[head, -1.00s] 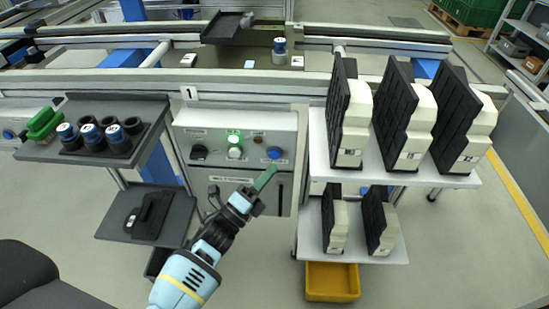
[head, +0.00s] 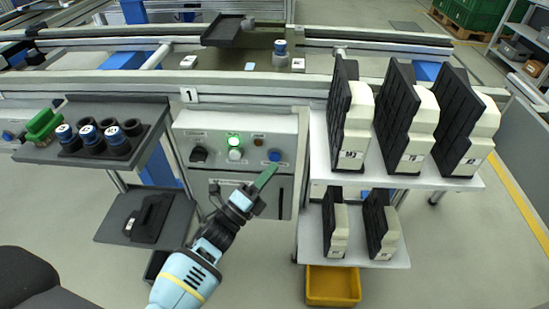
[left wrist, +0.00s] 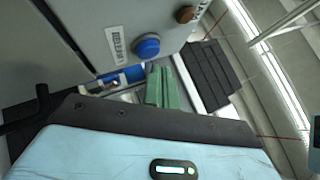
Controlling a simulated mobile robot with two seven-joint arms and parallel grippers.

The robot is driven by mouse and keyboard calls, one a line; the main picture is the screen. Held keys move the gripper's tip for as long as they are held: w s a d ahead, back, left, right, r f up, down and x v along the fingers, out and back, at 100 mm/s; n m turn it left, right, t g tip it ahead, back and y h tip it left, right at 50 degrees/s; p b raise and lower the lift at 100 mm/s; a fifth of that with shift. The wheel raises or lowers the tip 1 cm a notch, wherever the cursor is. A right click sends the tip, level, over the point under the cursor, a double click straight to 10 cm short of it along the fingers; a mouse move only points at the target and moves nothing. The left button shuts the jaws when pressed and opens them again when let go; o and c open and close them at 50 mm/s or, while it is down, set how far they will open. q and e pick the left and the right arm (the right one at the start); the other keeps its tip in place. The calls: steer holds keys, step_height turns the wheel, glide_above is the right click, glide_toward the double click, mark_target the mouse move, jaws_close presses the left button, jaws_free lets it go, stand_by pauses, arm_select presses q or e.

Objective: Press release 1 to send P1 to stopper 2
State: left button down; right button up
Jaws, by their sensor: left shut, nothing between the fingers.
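The control box (head: 225,130) of station 1 stands under the "1" plate (head: 189,95). Its blue button (head: 274,155) is at the right of the panel and also shows in the left wrist view (left wrist: 147,46). My left gripper (head: 267,175) has its green fingers together and empty, just in front of and below the blue button. In the left wrist view the fingers (left wrist: 163,88) end close to the button; a small gap seems to show, but contact is hard to judge. I cannot tell which carrier on the line is P1. My right gripper is not in view.
A green lamp (head: 234,140) is lit above a white button (head: 235,155). A black knob (head: 198,154) sits left. A shelf with blue-topped cups (head: 88,134) stands left, a white rack (head: 450,176) with black-and-cream housings right. A yellow bin (head: 333,285) is below.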

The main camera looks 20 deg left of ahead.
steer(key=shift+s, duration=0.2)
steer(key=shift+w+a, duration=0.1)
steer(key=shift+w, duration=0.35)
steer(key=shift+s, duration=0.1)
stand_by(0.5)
arm_select(q)
steer(key=shift+w+a+b, duration=0.1)
steer(key=shift+w+b, duration=0.2)
steer(key=shift+w, duration=0.1)
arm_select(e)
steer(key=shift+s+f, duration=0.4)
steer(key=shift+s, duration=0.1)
arm_select(q)
steer(key=shift+w, duration=0.25)
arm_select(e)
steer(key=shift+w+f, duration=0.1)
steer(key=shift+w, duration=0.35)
arm_select(q)
steer(key=shift+w+a+b, duration=0.15)
steer(key=shift+w+b, duration=0.05)
steer(key=shift+b, duration=0.1)
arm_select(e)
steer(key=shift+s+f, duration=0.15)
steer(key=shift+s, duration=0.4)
